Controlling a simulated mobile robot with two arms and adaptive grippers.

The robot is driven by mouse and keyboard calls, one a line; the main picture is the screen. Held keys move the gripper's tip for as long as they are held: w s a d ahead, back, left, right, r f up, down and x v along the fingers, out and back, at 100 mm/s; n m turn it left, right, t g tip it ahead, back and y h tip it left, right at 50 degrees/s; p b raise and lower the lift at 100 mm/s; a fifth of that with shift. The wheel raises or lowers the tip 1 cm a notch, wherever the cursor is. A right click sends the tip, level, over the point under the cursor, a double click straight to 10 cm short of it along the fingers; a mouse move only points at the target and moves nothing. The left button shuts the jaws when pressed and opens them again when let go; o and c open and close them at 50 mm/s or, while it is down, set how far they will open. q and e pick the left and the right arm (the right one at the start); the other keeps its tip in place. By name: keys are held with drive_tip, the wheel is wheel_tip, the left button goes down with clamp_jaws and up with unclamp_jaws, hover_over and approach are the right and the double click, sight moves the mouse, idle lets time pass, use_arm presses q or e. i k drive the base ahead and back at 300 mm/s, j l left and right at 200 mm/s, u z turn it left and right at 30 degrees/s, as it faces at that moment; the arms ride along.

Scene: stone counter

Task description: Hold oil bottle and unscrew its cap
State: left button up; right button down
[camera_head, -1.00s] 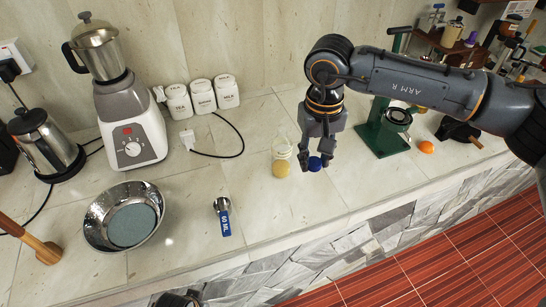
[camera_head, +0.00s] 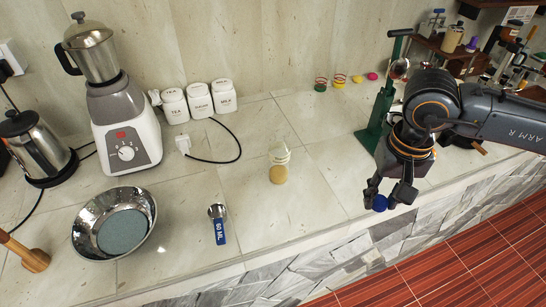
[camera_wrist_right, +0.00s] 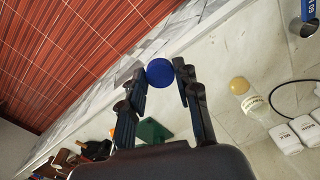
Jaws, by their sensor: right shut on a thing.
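A small clear bottle with a pale label (camera_head: 279,156) and a yellow part stands or lies on the counter's middle; I cannot tell which. It also shows at the right in the wrist view (camera_wrist_right: 254,104). My right gripper (camera_head: 387,197) is well to the right of the bottle, near the counter's front edge. Its fingers are shut on a round blue thing (camera_wrist_right: 160,72), which also shows in the head view (camera_head: 380,203). I cannot tell whether this is a cap. My left gripper is not in view.
A steel bowl (camera_head: 82,232) and a blue-handled 60 ML measure (camera_head: 220,232) lie left of the bottle. A blender (camera_head: 125,140) and white jars (camera_head: 198,100) stand behind. A green press (camera_head: 377,120) stands just behind my right gripper. The counter around the bottle is clear.

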sight(279, 151)
drive_tip(key=i+l+u, duration=0.55)
drive_tip(key=u, duration=0.7)
drive_tip(key=j, duration=0.1)
